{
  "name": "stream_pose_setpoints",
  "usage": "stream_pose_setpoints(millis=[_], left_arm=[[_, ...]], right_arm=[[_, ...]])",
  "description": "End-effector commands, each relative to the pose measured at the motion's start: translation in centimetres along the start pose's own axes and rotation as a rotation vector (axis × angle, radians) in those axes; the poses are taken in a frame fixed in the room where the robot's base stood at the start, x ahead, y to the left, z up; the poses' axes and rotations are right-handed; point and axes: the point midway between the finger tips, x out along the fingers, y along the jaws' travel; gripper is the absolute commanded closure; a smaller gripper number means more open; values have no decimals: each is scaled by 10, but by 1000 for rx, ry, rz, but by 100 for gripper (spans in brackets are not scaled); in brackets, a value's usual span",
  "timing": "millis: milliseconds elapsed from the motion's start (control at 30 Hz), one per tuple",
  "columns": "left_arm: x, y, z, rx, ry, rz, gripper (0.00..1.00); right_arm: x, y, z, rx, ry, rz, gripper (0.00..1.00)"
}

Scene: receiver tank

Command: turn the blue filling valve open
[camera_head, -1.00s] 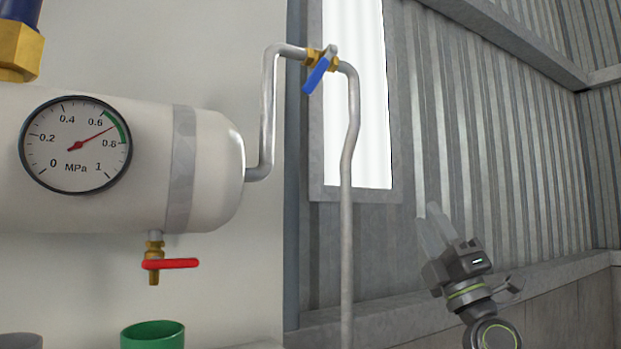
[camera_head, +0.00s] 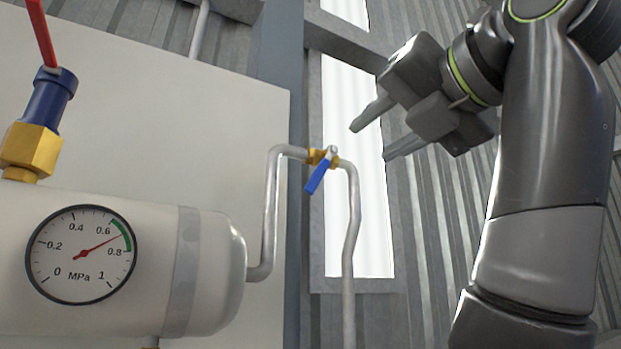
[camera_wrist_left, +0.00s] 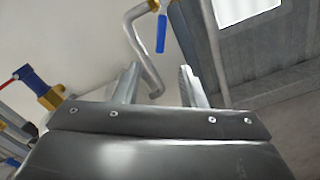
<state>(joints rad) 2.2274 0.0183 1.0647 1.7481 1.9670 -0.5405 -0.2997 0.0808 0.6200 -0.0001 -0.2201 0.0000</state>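The blue filling valve (camera_head: 319,173) sits on a thin grey pipe right of the tank. Its blue lever slants down and to the left from a brass body (camera_head: 322,157). My left gripper (camera_head: 372,141) is open and empty, up and right of the valve, its fingers pointing left and down towards it without visible contact. In the left wrist view the blue lever (camera_wrist_left: 161,33) hangs beyond the two spread fingertips (camera_wrist_left: 160,82), near the top. My right gripper is in neither view.
The white tank (camera_head: 215,265) carries a pressure gauge (camera_head: 81,254) with its needle in the green band, near 0.7. A brass and blue fitting with a red lever (camera_head: 41,32) stands at upper left. The grey pipe (camera_head: 353,225) runs down beside a bright window (camera_head: 372,235).

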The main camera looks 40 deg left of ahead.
Motion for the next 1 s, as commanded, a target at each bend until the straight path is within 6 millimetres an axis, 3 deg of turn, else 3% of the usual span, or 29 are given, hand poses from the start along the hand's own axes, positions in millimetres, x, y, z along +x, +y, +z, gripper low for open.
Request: stream_pose_setpoints(millis=[167,700,1000], left_arm=[[26,1,1,-2,5,2,63],[140,2,2,-2,4,4,63],[169,1,0,-2,0,3,63]], right_arm=[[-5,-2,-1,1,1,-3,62],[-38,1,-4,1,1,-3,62],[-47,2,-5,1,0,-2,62]])
